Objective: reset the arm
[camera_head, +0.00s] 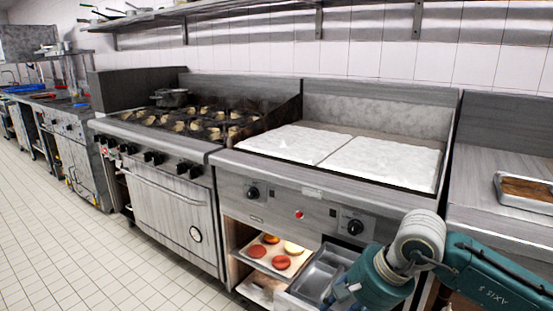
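My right arm comes in from the right edge, teal with a pale grey joint, and bends down in front of the griddle unit. The end of the arm, with what shows of my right gripper (339,292), is at the bottom, over or beside the metal pan under the griddle. Its fingers are too small and partly hidden, so I cannot tell whether they are open or shut. My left arm and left gripper are not in view.
A griddle with two white slabs (390,160) stands behind my arm. Below it are a tray (258,262) with red and yellowish round items and an empty metal pan (318,275). A burner range (170,205) stands left; a brown-filled tray (526,190) lies right. The left floor is clear.

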